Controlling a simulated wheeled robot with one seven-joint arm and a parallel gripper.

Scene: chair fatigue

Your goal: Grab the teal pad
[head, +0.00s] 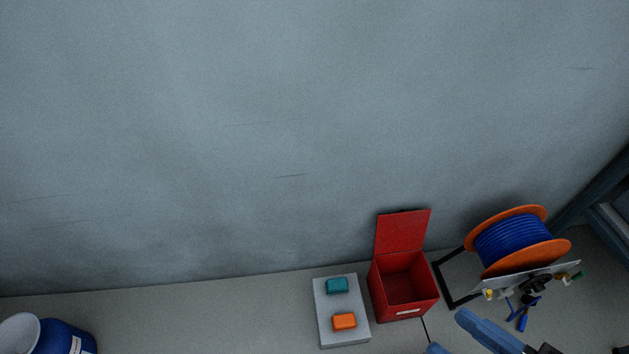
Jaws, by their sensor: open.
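The teal pad (337,285) is a small block lying on the back part of a light grey slab (325,318). An orange pad (344,321) lies on the same slab, nearer to me. My gripper (447,332) is partly in view at the bottom edge, right of the slab and pads. Its two blue fingers point left and stand apart, with nothing seen between them. The lower finger is mostly cut off by the frame. The gripper is clear of the teal pad.
A red box (404,284) with its lid raised stands just right of the slab. Farther right are a blue cable reel (515,241) with orange flanges and blue-handled tools (524,312). A blue drum (62,338) stands far left. A grey wall (200,140) rises behind.

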